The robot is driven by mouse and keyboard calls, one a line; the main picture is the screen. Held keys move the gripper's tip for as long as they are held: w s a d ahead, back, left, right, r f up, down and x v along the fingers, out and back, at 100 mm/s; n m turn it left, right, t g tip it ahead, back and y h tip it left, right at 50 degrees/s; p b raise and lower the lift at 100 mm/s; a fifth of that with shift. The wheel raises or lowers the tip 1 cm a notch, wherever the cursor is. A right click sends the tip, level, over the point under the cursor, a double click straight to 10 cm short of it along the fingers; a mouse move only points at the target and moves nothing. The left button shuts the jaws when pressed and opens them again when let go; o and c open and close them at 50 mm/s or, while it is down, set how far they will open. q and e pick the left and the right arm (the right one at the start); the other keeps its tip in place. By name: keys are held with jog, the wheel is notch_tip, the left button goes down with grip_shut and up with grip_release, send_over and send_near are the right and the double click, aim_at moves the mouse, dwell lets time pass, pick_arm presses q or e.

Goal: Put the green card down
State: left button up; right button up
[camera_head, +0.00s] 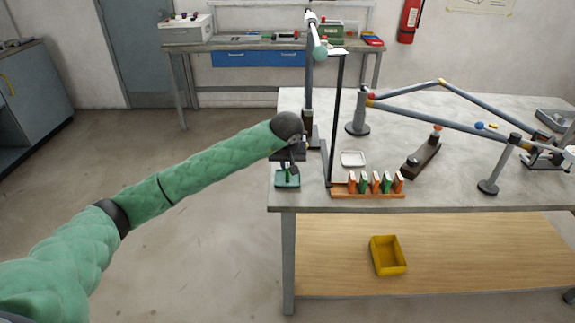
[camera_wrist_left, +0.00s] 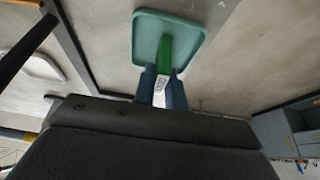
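My left gripper (camera_head: 288,164) is over the front left corner of the grey table, just above a small green tray (camera_head: 281,184). In the left wrist view its two dark blue fingers (camera_wrist_left: 162,88) are closed on the green card (camera_wrist_left: 165,52), which has a white marked end between them. The card's green end points at the teal-green tray, whose rim also shows in the left wrist view (camera_wrist_left: 142,40). I cannot tell whether the card touches the tray. My right gripper is not in view.
A wooden rack (camera_head: 368,193) with several orange and green cards stands right of the tray. A thin black post (camera_head: 336,120) rises close beside my gripper. A white tray (camera_head: 353,159) and a tube frame (camera_head: 430,118) lie further right. A yellow bin (camera_head: 388,255) is on the lower shelf.

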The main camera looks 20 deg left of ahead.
pick_arm(q)
jog(key=o, duration=0.4)
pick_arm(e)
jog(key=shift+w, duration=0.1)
pick_arm(q)
jog(key=shift+r, duration=0.1)
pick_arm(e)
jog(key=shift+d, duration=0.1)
pick_arm(q)
jog(key=shift+r, duration=0.1)
jog(key=shift+s+r, duration=0.15)
jog(key=shift+r, duration=0.2)
jog(key=shift+b+v, duration=1.45)
jog(key=shift+v, duration=4.15)
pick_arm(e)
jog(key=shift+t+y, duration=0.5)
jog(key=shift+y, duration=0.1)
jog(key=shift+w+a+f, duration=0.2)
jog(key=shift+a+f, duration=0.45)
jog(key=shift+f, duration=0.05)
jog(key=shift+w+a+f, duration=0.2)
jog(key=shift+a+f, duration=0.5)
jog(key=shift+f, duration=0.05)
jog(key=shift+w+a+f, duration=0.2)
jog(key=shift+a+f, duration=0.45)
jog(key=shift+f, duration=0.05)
pick_arm(q)
jog(key=shift+d+f, duration=0.1)
jog(key=shift+d, duration=0.05)
